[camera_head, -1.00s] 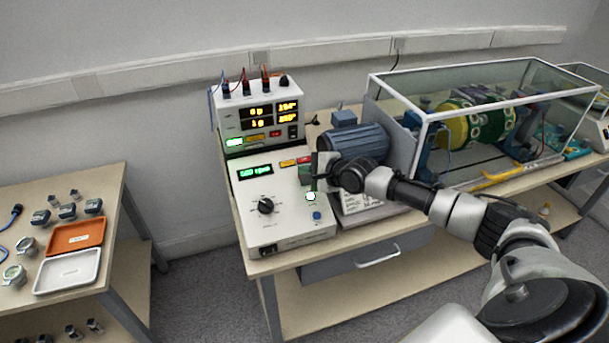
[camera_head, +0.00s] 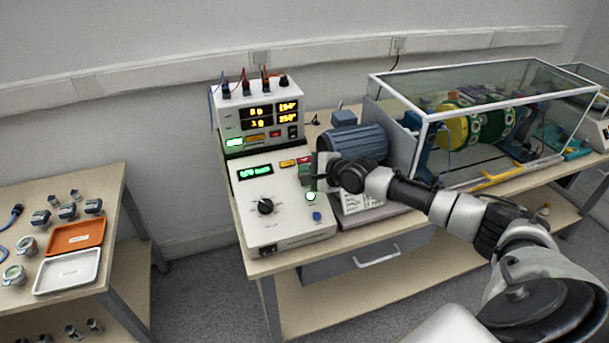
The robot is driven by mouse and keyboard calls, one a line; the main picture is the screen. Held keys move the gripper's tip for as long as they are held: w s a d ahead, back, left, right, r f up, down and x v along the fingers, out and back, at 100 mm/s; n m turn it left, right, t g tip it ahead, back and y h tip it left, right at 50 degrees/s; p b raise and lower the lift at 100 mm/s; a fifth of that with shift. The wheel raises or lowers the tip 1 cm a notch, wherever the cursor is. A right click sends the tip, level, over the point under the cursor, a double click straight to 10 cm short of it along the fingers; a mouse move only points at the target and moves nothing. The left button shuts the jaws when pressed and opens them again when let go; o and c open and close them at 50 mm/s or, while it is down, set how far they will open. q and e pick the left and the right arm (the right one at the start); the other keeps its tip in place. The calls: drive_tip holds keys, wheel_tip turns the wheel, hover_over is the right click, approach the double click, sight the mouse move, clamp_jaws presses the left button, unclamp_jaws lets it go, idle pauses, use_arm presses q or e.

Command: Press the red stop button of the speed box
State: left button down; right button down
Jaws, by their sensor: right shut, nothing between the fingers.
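The speed box (camera_head: 252,211) is the white box with a sloped panel on the bench. It has a green display (camera_head: 255,171), a black knob (camera_head: 265,206), a lit white-green button (camera_head: 310,196) and a blue button (camera_head: 317,216). A small red patch (camera_head: 304,160) shows at the panel's upper right; I cannot tell whether it is the stop button. My right gripper (camera_head: 316,179) is shut and empty over the panel's right edge, hiding part of it. I cannot tell whether it touches the panel. My left gripper is out of view.
A power supply (camera_head: 232,122) with lit displays stands behind the speed box. A blue motor (camera_head: 352,142) and a clear guard (camera_head: 480,90) over a green and yellow rotor (camera_head: 456,131) are to the right. A side table (camera_head: 115,180) with trays and sensors is at left.

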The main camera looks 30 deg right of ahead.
drive_tip(key=shift+f, duration=0.1)
drive_tip(key=shift+w+f, duration=0.2)
drive_tip(key=shift+f, duration=0.1)
drive_tip(key=shift+w+d+f+b, duration=0.15)
drive_tip(key=shift+f+b, duration=0.2)
drive_tip(key=shift+b, duration=0.35)
idle(0.6)
drive_tip(key=shift+r, duration=0.1)
drive_tip(key=shift+s+r+p, duration=0.35)
drive_tip(key=shift+r+p, duration=0.25)
drive_tip(key=shift+p, duration=0.8)
drive_tip(key=shift+a+r+p, duration=0.2)
drive_tip(key=shift+r+p, duration=0.15)
drive_tip(key=shift+p, duration=0.1)
drive_tip(key=r+p, duration=0.1)
drive_tip(key=p, duration=0.1)
drive_tip(key=s+r+p, duration=0.1)
drive_tip(key=p, duration=0.1)
drive_tip(key=s+r+p, duration=0.1)
drive_tip(key=p, duration=0.1)
drive_tip(key=shift+a+r+p, duration=0.2)
drive_tip(key=shift+r+p, duration=0.2)
